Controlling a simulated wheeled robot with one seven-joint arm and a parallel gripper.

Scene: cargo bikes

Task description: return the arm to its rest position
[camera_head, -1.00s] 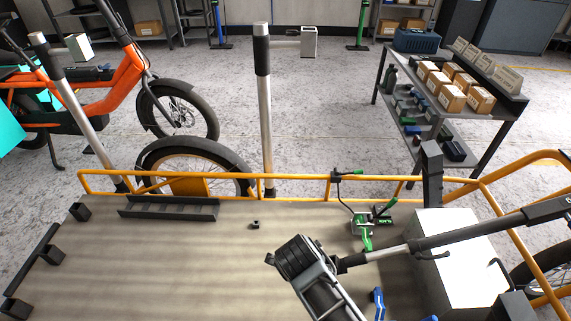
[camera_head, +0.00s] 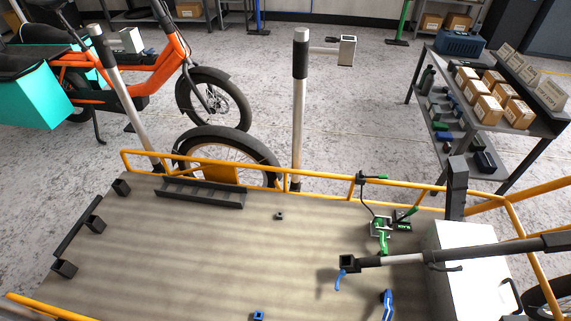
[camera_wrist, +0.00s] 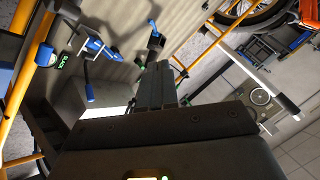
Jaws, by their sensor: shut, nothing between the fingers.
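My gripper (camera_wrist: 158,86) shows in the wrist view as dark fingers close together, rising from the broad dark body at the bottom of that view. It is shut with nothing visible between the fingers. It hangs apart from the things behind it. My arm and gripper do not show in the head view now.
The cargo bike bed (camera_head: 190,262) has a yellow rail (camera_head: 320,195) along its far side. A green clamp (camera_head: 382,237), a white box (camera_head: 465,262) and a grey bar (camera_head: 400,259) are at its right. A shelf table (camera_head: 520,118) with cartons stands behind right.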

